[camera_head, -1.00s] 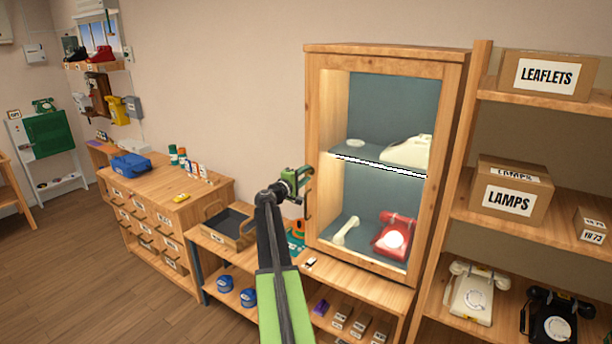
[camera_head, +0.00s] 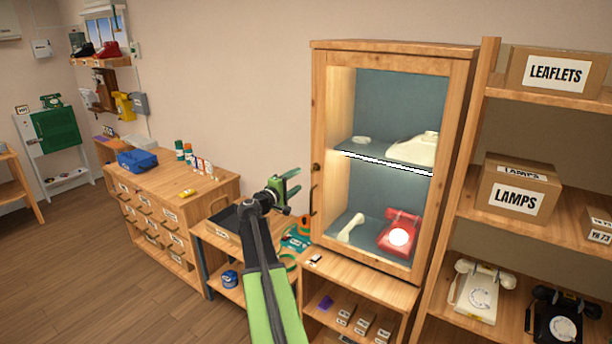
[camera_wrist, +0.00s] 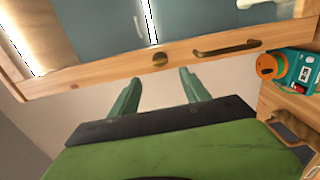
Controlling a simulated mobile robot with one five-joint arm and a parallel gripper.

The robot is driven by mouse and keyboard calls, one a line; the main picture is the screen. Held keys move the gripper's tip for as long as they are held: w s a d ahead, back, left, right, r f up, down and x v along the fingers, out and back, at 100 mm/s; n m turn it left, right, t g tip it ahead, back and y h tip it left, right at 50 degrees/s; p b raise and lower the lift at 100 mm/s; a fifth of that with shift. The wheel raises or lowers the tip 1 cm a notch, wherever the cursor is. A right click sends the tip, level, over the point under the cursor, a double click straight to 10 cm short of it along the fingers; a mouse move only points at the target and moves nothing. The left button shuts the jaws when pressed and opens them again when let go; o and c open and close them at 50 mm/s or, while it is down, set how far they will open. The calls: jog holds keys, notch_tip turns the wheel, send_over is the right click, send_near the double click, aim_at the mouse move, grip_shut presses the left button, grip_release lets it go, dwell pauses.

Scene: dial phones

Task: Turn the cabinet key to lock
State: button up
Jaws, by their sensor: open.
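The wooden cabinet (camera_head: 394,48) has a glazed door that looks closed, with phones behind it. A small round brass piece, seemingly the key or its lock (camera_wrist: 160,59), sits on the door's wooden frame in the wrist view. It shows as a dark spot (camera_head: 316,167) in the head view. The dark bar handle (camera_wrist: 227,47) is beside it, and in the head view it is below it (camera_head: 313,200). My gripper (camera_wrist: 160,78) is open and empty, its green fingers pointing at the brass piece without touching it. In the head view my gripper (camera_head: 292,182) is left of the door.
A teal device with an orange part (camera_wrist: 290,68) stands beside the cabinet, close to the handle side. A dark tray (camera_head: 224,217) is on the low bench left of the cabinet. Shelves with boxes (camera_head: 518,190) and phones stand close on the right.

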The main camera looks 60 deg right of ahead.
jog(key=a, duration=0.7)
jog(key=shift+a, duration=0.15)
jog(key=shift+w, duration=0.1)
jog(key=w+a+f+n+t+y, duration=0.15)
jog(key=w+a, duration=0.25)
jog(key=a, duration=0.4)
jog(key=w+a+f+t+y, duration=0.1)
jog(key=w+a+f+t, duration=0.1)
jog(key=w+a, duration=0.4)
jog(key=w+a+f+n+t+y, duration=0.1)
jog(key=w+a+f, duration=0.15)
jog(key=a, duration=0.65)
jog(key=s+a+f+m+y, duration=0.1)
jog(key=a+f+y, duration=0.25)
jog(key=a, duration=0.45)
jog(key=s+a+f+g+y, duration=0.1)
jog(key=a+f+y, duration=0.1)
jog(key=a+f, duration=0.45)
jog(key=s+a+f+m+y, duration=0.1)
jog(key=s+a+f+y, duration=0.15)
jog(key=a, duration=0.75)
jog(key=s+a+f+g+y, duration=0.1)
jog(key=s+a+f+y, duration=0.1)
jog(key=a, duration=0.5)
jog(key=s+a+f+g+y, duration=0.2)
jog(key=s+a+f+y, duration=0.1)
jog(key=s+a, duration=0.3)
jog(key=shift+s+a+f+y, duration=0.15)
jog(key=shift+s+a+y, duration=0.05)
jog(key=shift+a+y, duration=0.55)
